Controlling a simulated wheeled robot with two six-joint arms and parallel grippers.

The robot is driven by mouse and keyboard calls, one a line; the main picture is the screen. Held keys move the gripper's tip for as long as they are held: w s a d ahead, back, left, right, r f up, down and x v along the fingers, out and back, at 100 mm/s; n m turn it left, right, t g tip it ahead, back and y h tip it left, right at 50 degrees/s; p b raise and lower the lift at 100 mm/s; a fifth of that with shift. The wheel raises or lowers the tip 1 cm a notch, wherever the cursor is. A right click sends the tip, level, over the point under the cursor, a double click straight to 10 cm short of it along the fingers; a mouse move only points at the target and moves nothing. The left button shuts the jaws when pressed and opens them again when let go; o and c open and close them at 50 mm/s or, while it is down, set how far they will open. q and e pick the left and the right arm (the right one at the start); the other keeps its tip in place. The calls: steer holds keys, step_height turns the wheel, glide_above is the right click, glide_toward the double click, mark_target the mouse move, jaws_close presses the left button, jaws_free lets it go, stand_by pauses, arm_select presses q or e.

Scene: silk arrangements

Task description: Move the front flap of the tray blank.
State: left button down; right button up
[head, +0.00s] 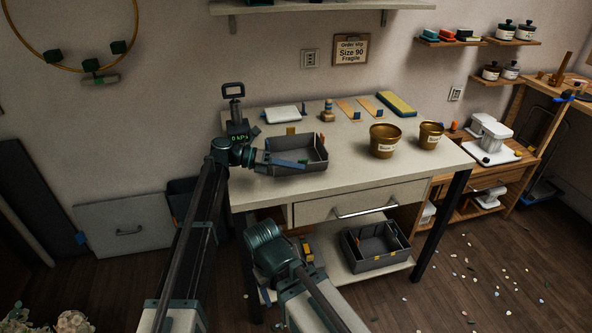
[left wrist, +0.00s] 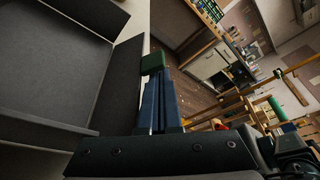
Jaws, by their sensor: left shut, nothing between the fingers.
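The tray blank (head: 318,153) is a dark grey open box near the left end of the table, with its back and side walls standing. Its front side, where the front flap is, is partly covered by my left gripper (head: 303,164), so I cannot tell the flap's exact angle. That gripper's blue fingers are shut and empty, lying along the front of the tray. In the left wrist view, the closed fingers (left wrist: 154,68) end in a green tip beside a dark grey panel (left wrist: 117,85) of the tray. My right arm is low in front of the table; its fingers are not clear.
Two brown pots (head: 385,141) stand right of the tray on the table (head: 350,178). A black-handled gauge (head: 237,128) stands behind my left wrist. A grey crate (head: 375,248) is on the lower shelf. The tabletop between tray and pots is clear.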

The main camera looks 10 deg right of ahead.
mark_target(292, 170)
arm_select(q)
steer(key=shift+w+r+p, duration=0.25)
steer(key=shift+w+r, duration=0.1)
steer(key=shift+w, duration=0.45)
steer(key=shift+w+r+p, duration=0.25)
steer(key=shift+w+r, duration=0.05)
steer(key=shift+w, duration=0.55)
